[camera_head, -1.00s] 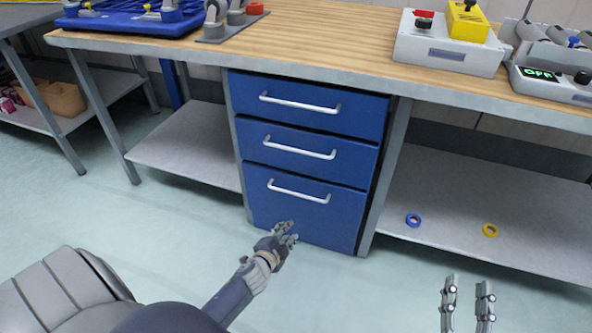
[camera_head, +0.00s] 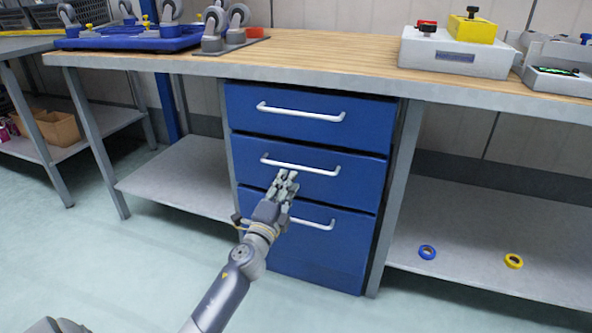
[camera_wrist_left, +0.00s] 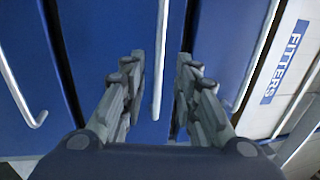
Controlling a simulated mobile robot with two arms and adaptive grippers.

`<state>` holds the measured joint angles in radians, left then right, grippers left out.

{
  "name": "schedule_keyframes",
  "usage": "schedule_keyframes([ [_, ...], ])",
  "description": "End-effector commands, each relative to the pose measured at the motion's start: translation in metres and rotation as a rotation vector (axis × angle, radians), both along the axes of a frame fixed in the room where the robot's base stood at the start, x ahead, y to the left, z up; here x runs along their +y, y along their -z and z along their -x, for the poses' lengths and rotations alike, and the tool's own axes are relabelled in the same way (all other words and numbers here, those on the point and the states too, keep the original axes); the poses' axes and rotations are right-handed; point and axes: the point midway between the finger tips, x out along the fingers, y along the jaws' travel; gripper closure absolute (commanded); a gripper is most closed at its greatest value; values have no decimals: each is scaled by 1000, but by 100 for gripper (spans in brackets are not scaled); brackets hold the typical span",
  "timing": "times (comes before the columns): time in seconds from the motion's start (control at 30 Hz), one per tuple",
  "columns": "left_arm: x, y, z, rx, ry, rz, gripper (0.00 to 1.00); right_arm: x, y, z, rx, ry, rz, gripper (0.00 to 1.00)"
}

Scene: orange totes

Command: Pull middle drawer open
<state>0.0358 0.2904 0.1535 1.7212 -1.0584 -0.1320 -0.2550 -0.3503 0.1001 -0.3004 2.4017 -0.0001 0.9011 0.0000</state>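The middle drawer (camera_head: 340,188) is blue with a white bar handle (camera_head: 300,165), between the top and bottom drawers of the cabinet under the workbench. All three drawers look shut. My left gripper (camera_head: 284,179) is in front of the middle drawer, just below its handle in the head view. In the left wrist view, its two fingers (camera_wrist_left: 158,95) are apart and the handle bar (camera_wrist_left: 161,60) runs between them. I cannot tell whether the fingers touch the handle. My right gripper is not in view.
The top drawer (camera_head: 300,125) is above and the bottom drawer (camera_head: 320,255) below. The bench's wooden top (camera_head: 330,55) overhangs the cabinet. Low shelves flank it, with a blue ring (camera_head: 427,252) and a yellow ring (camera_head: 513,261) on the right one. Floor in front is clear.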

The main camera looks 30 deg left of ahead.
Motion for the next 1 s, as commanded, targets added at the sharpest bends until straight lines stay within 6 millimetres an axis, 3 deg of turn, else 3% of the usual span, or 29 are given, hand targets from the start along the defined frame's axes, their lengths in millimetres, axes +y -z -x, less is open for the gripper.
schedule_keyframes([
  [0.2,9,-7,-37,-1,1,1,71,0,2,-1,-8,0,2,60],
  [0.4,14,-11,-61,0,0,2,71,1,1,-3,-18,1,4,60],
  [0.9,17,-13,-72,1,1,3,71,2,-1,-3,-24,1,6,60],
  [1.0,17,-13,-71,1,1,3,94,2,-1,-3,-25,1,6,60],
])
